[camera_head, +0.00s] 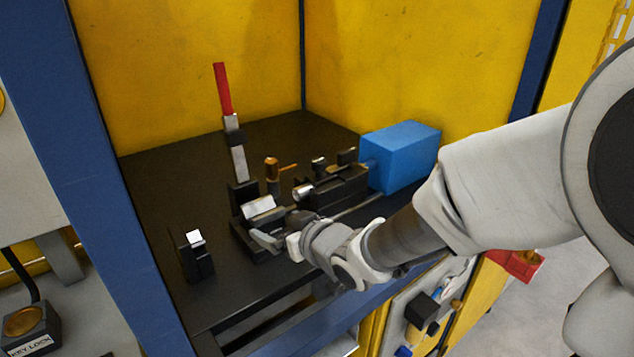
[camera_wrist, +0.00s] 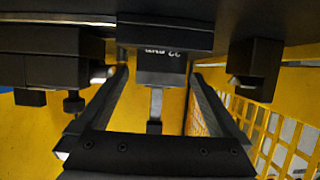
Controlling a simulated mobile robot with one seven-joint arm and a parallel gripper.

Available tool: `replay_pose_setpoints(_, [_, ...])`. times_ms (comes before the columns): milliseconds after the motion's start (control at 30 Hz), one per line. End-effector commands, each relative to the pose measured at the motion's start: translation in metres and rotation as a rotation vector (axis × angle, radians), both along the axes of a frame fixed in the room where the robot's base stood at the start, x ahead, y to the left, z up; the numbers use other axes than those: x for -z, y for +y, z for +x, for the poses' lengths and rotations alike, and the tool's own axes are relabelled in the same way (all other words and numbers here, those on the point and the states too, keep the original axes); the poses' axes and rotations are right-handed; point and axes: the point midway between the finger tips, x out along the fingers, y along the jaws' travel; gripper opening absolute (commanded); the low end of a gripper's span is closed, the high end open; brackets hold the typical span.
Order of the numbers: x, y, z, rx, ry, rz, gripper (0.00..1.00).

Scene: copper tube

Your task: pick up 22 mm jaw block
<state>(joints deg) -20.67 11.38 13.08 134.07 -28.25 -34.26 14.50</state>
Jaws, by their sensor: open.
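The jaw block (camera_wrist: 160,66) is a dark block with upside-down lettering that looks like "22" in the wrist view. It lies ahead between my two fingertips, with a gap on each side. In the head view I take it to be the block with the light grey face (camera_head: 259,207) in the black fixture below the red-handled lever. My gripper (camera_head: 280,228) is open and empty, reaching in from the right just in front of this block. It also shows in the wrist view (camera_wrist: 158,75). The block's lower part is partly hidden by my gripper in the head view.
A small black holder with a white-topped piece (camera_head: 196,255) stands left. A red-handled lever (camera_head: 228,120) rises behind. A copper piece (camera_head: 272,168), a black clamp mechanism (camera_head: 335,188) and a blue box (camera_head: 402,155) stand behind and right. The dark tabletop (camera_head: 165,190) is bare at left.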

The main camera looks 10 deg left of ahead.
Motion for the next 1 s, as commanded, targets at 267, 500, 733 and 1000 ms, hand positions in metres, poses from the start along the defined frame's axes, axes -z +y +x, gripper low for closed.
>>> replay_pose_setpoints(267, [0.009, 0.025, 0.017, -0.002, 0.001, 0.0, 1.0])
replay_pose_setpoints(500, [0.016, 0.041, 0.03, 0.001, 0.0, -0.001, 1.0])
replay_pose_setpoints(733, [0.015, 0.041, 0.031, 0.001, 0.0, 0.0, 0.98])
replay_pose_setpoints(1000, [0.015, 0.041, 0.031, 0.001, 0.0, 0.0, 0.5])
